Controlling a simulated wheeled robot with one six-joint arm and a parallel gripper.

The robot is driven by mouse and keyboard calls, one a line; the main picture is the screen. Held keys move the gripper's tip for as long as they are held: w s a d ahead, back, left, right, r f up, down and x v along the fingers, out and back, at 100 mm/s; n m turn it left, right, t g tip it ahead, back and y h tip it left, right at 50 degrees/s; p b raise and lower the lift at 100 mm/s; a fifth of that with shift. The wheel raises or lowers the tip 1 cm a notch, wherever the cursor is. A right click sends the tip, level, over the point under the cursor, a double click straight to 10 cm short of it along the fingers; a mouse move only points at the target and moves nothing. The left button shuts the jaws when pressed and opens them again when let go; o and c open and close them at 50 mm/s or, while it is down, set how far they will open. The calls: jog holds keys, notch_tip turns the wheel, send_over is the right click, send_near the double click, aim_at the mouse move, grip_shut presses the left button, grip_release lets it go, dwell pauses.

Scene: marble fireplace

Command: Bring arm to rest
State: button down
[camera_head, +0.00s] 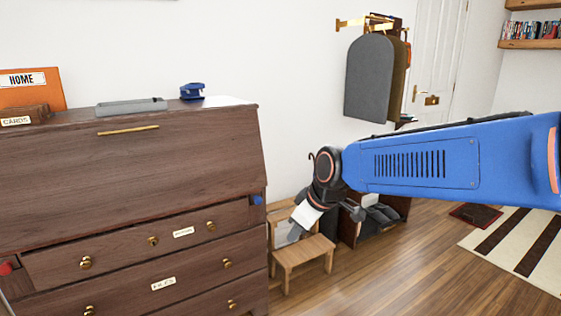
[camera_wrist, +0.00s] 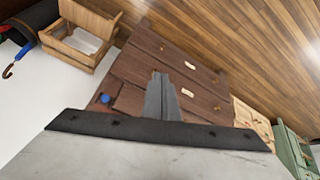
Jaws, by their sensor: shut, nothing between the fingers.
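My blue arm (camera_head: 420,160) reaches in from the right edge of the head view, its wrist hanging beside the right end of the brown wooden bureau. In the wrist view my gripper (camera_wrist: 162,98) shows as two grey fingers pressed together, with nothing between them. Behind them is the front of the bureau (camera_wrist: 150,62), seen tilted, and the fingers look apart from it. In the head view the gripper is small and lies in front of the wooden step stool (camera_head: 303,250), so its fingertips are hard to make out there.
On the bureau (camera_head: 180,165) are a blue stapler (camera_head: 193,91), a grey case (camera_head: 131,107) and an orange HOME folder (camera_head: 30,88). A low shoe rack (camera_head: 378,218) stands behind the arm. Coats or bags (camera_head: 368,78) hang on the wall. Wooden floor (camera_head: 400,275) is open at front right, towards a striped rug (camera_head: 525,245).

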jog(key=s+d+f+m+h, duration=0.2)
jog(key=s+d+m, duration=0.3)
jog(key=s+d, duration=0.6)
jog(key=s+d+f+m+h, duration=0.1)
jog(key=s+d+f+m, duration=0.2)
jog(key=s+d, duration=0.9)
jog(key=d+m, duration=0.2)
jog(key=m, duration=0.1)
jog(key=shift+s+f+h, duration=0.15)
jog(key=shift+f+h, duration=0.2)
jog(key=shift+h, duration=0.05)
